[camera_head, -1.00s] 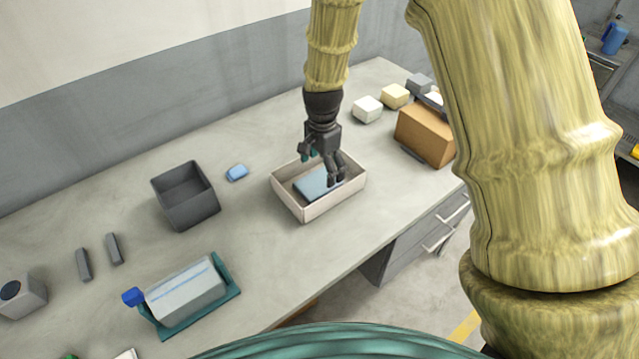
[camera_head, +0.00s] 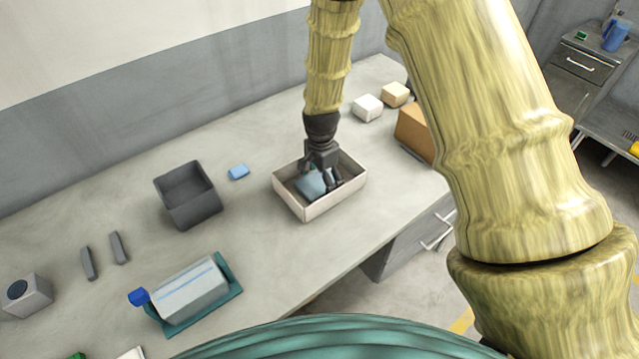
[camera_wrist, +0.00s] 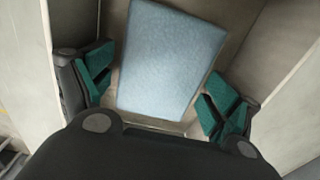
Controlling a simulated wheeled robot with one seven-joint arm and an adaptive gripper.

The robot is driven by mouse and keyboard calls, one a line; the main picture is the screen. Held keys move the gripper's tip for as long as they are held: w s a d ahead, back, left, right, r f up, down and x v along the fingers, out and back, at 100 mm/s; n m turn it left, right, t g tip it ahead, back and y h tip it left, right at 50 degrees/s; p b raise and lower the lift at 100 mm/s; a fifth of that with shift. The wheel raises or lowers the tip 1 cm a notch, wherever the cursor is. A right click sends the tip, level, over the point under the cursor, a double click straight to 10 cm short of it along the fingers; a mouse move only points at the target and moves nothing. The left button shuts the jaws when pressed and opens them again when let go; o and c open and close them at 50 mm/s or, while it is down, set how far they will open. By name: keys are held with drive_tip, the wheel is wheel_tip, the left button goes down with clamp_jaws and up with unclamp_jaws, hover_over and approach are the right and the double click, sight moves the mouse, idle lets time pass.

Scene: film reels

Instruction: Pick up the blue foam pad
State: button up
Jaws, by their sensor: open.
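The blue foam pad (camera_head: 312,183) lies in an open beige box (camera_head: 305,211) on the table. In the wrist view the pad (camera_wrist: 168,58) is a flat pale blue block between the two teal-lined fingers. My gripper (camera_head: 322,175) is down inside the box, over the pad. In the wrist view my gripper (camera_wrist: 160,88) is open, one finger on each side of the pad, with gaps between pad and fingers. The pad's near end is close to the gripper's palm, and part of the pad is hidden by the gripper in the head view.
The box walls (camera_wrist: 284,95) rise close around my fingers. A dark grey bin (camera_head: 188,200) and a small blue block (camera_head: 238,172) stand left of the box. A brown box (camera_head: 414,130) and small pale blocks (camera_head: 368,107) are to the right.

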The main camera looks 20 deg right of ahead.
drive_tip(key=shift+w+f, duration=0.1)
drive_tip(key=shift+f, duration=0.05)
drive_tip(key=c, duration=0.5)
drive_tip(key=shift+c, duration=0.6)
